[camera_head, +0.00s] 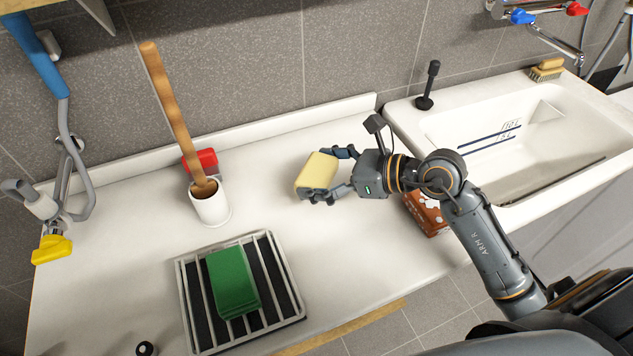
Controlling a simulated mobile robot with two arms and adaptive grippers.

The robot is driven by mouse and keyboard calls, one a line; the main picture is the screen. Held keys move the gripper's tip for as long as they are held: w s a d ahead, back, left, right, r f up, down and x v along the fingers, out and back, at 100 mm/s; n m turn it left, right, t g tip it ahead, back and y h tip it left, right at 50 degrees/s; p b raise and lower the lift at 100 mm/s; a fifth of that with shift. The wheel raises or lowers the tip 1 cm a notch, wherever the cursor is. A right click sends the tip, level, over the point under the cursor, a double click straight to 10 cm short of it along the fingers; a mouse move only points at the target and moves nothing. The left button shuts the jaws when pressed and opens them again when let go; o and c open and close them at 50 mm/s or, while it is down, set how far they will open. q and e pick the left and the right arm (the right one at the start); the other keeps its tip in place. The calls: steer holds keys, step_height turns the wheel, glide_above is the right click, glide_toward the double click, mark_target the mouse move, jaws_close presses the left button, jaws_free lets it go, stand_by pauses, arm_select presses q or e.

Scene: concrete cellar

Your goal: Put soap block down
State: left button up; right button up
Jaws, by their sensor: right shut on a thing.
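A pale yellow soap block (316,174) is between the fingers of my right gripper (335,176), which is shut on it. The block is over the middle of the white counter (330,254). I cannot tell whether its underside touches the counter. My right arm comes in from the lower right. My left gripper does not show.
A wire rack (280,271) holds a green block (232,282). Left of the soap stands a white cup (211,208) with a wooden handle, a red item (200,160) behind it. A brown box (426,212) is partly behind my arm. A white sink (452,125) is right.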

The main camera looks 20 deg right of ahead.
mark_target(316, 183)
steer(key=shift+w+f, duration=0.25)
steer(key=f, duration=0.3)
steer(key=shift+w+p, duration=0.25)
steer(key=shift+p, duration=0.05)
steer(key=shift+f, duration=0.35)
steer(key=shift+f, duration=0.2)
steer(key=o, duration=1)
steer(key=shift+o, duration=0.2)
